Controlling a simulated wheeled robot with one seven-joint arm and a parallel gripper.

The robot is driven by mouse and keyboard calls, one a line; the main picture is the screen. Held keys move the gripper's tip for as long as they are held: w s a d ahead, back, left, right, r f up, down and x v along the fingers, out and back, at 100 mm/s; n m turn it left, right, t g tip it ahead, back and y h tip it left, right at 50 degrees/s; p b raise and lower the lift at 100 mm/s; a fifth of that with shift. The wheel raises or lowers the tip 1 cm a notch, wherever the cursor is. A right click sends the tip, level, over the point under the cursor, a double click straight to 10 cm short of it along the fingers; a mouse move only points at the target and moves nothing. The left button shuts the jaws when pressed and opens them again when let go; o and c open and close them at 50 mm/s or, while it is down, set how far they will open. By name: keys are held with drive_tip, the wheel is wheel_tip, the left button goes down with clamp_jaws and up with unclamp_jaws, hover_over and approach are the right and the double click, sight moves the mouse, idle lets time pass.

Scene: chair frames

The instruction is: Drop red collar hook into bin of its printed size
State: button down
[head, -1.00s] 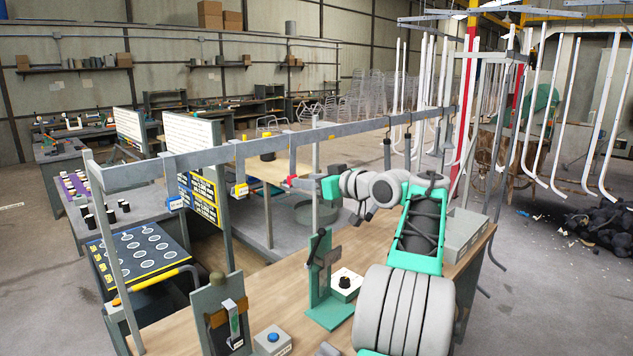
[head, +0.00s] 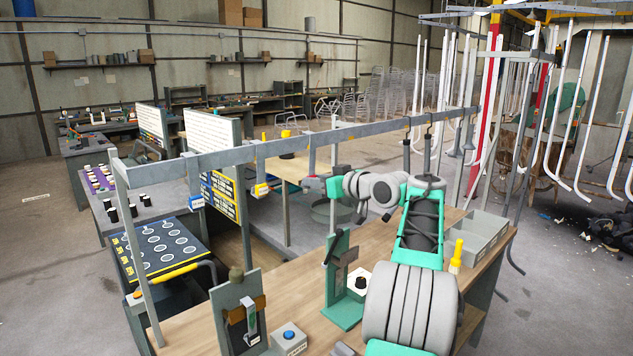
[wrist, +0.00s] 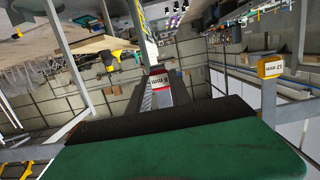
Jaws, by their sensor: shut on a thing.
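The red collar hook (head: 309,177) is at the grey overhead rail (head: 290,146), mostly hidden by my gripper (head: 316,185) in the head view. My gripper is shut on it. In the wrist view the red collar (wrist: 158,81) shows a white size label, upside down; it looks like 8 mm, but the digit is small. The hook appears still by the rail; whether it is off it I cannot tell. A grey open bin (head: 478,236) with a divider stands on the bench's right end. No printed size is readable on it.
A blue-collared hook (head: 197,202) and a yellow-collared hook (head: 261,189) hang further left on the rail; the yellow one's label reads 12 mm in the wrist view (wrist: 271,68). A green stand (head: 340,285) and a yellow object (head: 456,256) stand on the wooden bench (head: 290,270).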

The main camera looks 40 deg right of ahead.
drive_tip(key=shift+r+p, duration=1)
drive_tip(key=shift+r, duration=0.2)
idle(0.3)
drive_tip(key=shift+s, duration=0.1)
idle(0.4)
drive_tip(key=shift+s+d+b, duration=0.1)
drive_tip(key=shift+s+b, duration=0.55)
drive_tip(key=shift+s, duration=0.9)
approach(312, 174)
drive_tip(key=shift+b, duration=0.35)
